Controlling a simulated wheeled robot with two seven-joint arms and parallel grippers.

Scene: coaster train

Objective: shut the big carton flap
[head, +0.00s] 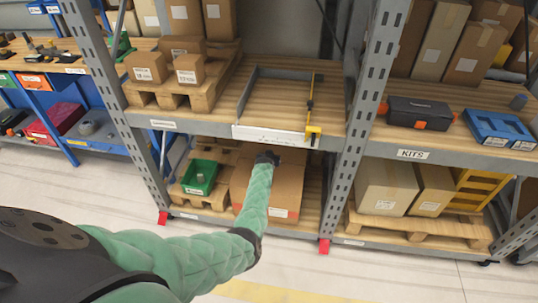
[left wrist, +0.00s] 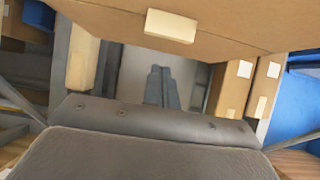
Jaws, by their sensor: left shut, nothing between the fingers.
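The big carton (head: 287,192) is brown and sits on the lower shelf of the middle rack, with a white label low on its front. My left gripper (head: 267,157) is at the carton's upper front edge, just under the shelf above. It is shut and holds nothing. In the left wrist view a brown cardboard panel with a pale block on it, seemingly part of the carton (left wrist: 230,25), spans the top, beyond the dark fingers (left wrist: 161,87). I cannot tell the flap's angle or whether the gripper touches it. My right gripper is out of view.
A green bin (head: 200,177) stands left of the carton. The shelf above (head: 285,95) holds a white-fronted frame with a yellow rule (head: 313,110). Rack posts (head: 372,90) stand on both sides. Smaller cartons (head: 385,187) sit on a pallet to the right. The floor in front is clear.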

